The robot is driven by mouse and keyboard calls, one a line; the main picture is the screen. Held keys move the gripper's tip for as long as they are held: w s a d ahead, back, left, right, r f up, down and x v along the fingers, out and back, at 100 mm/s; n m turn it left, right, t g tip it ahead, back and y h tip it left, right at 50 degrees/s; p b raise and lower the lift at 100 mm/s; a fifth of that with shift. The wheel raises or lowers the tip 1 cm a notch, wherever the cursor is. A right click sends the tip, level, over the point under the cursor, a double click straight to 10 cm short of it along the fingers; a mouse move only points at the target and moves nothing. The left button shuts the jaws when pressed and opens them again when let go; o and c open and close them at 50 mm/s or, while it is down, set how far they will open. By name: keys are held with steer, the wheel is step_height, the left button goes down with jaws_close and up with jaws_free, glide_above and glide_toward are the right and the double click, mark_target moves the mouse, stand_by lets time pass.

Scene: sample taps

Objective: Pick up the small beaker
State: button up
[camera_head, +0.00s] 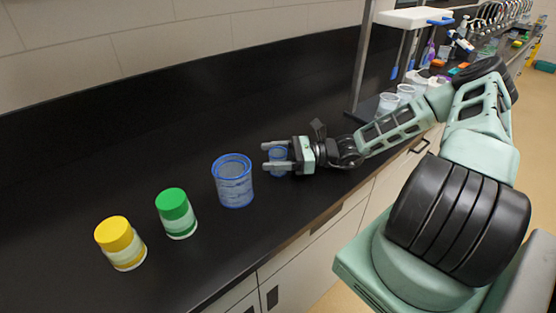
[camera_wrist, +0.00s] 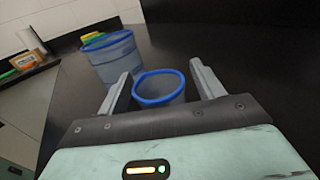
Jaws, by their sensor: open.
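The small beaker (camera_head: 278,156) is clear with a blue rim and stands on the black bench. In the head view my gripper (camera_head: 268,156) has its two fingers on either side of it. In the wrist view the small beaker (camera_wrist: 159,88) sits upright between the fingers of my gripper (camera_wrist: 160,84), close to the palm. The fingers are open, with a small gap visible at the right side; whether the left finger touches the beaker I cannot tell.
A larger blue-rimmed beaker (camera_head: 233,182) stands just left of my gripper, with a green-lidded jar (camera_head: 176,213) and a yellow-lidded jar (camera_head: 121,243) farther left. A stand with white cups (camera_head: 388,103) is at the right. The bench behind is clear.

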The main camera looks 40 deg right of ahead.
steer(key=shift+w+a, duration=0.25)
steer(key=shift+a, duration=0.1)
steer(key=c, duration=1)
steer(key=shift+c, duration=0.2)
steer(key=shift+r, duration=0.1)
